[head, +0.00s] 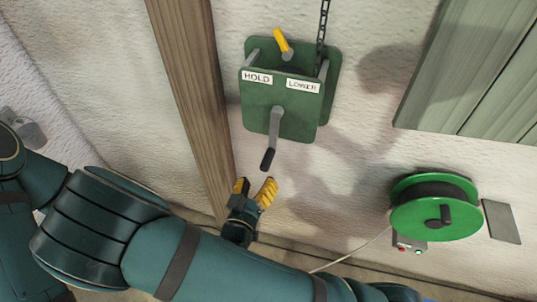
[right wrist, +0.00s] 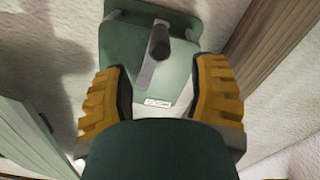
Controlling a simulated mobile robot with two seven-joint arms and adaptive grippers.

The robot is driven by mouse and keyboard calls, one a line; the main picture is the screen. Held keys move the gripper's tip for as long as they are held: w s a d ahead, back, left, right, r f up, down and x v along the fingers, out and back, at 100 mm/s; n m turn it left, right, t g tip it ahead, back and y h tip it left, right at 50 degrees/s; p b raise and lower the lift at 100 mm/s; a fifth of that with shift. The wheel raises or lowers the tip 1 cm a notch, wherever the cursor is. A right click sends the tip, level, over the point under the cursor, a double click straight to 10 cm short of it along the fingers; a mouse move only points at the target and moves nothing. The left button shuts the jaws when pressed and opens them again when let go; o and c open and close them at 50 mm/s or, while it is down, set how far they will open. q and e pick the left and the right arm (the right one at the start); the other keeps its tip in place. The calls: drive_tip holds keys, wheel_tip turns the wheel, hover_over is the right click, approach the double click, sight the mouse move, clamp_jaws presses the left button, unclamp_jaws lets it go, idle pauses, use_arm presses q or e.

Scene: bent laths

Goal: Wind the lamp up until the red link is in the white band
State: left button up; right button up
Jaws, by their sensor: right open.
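The green winch box (head: 280,108) is on the wall, with HOLD and LOWER labels. Its yellow lever (head: 281,40) tilts up and left, toward the HOLD side. The grey crank (head: 275,125) hangs down, ending in a black handle (head: 267,159). A dark chain (head: 322,25) runs up from the box; no red link or white band shows, nor the lamp. My right gripper (head: 255,188) is open and empty just below the handle, apart from it. In the right wrist view the handle (right wrist: 159,42) lies ahead, between the yellow fingers' directions. My left gripper is not in view.
A wooden post (head: 190,90) stands just left of the winch. A green cable reel (head: 436,207) is at right, with a small box with buttons (head: 410,245) below it. Green boards (head: 475,75) cover the upper right wall. The wall between winch and reel is free.

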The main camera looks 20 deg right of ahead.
sight(269, 156)
drive_tip(key=x, duration=1)
drive_tip(key=shift+s, duration=0.1)
clamp_jaws()
